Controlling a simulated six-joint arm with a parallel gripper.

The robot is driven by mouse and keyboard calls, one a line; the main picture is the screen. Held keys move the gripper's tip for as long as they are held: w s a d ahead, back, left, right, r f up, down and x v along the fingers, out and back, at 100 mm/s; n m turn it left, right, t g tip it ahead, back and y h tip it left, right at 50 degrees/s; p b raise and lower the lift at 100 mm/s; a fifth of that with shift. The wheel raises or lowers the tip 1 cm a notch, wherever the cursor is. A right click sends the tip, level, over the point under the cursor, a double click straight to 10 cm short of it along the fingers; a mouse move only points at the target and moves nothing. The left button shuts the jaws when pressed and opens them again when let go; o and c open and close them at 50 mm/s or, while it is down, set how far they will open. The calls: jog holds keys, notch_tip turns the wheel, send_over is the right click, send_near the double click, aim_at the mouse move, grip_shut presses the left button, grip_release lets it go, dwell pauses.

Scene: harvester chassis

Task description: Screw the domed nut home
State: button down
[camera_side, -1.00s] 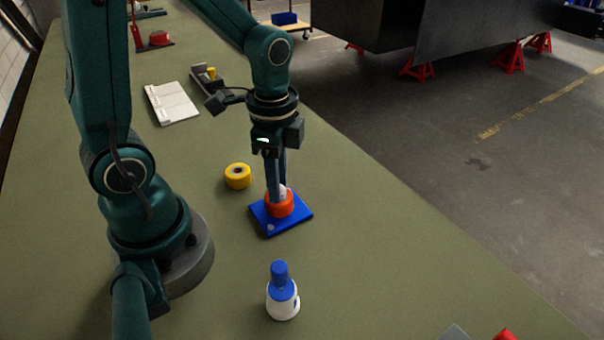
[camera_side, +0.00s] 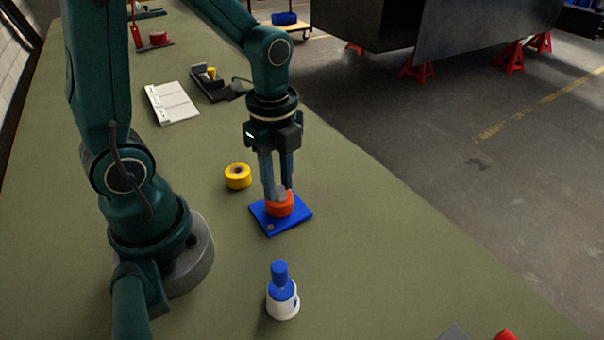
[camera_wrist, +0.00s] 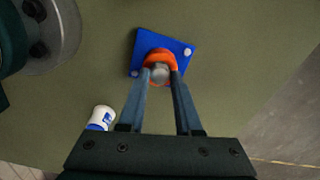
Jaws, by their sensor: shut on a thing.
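The domed nut (camera_wrist: 159,72) is a grey, rounded piece between my fingertips, over an orange round part (camera_side: 281,207) on a blue square plate (camera_side: 298,222). The plate lies flat on the green bench; it also shows in the wrist view (camera_wrist: 184,42) with the orange part (camera_wrist: 158,55). My gripper (camera_side: 280,190) points straight down and is shut on the nut; it also shows in the wrist view (camera_wrist: 160,75). The nut's lower edge and any thread under it are hidden, so I cannot tell how deep it sits.
A yellow ring (camera_side: 238,177) lies left of the plate. A white bottle with a blue top (camera_side: 282,298) stands in front of it. A white tray (camera_side: 172,103) and a dark holder (camera_side: 209,86) lie farther back. The bench right of the plate is clear.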

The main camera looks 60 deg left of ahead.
jog(key=m, duration=0.5)
dwell(0.4)
jog(key=m, duration=0.5)
jog(key=shift+m, duration=0.3)
jog(key=c, duration=0.5)
grip_release()
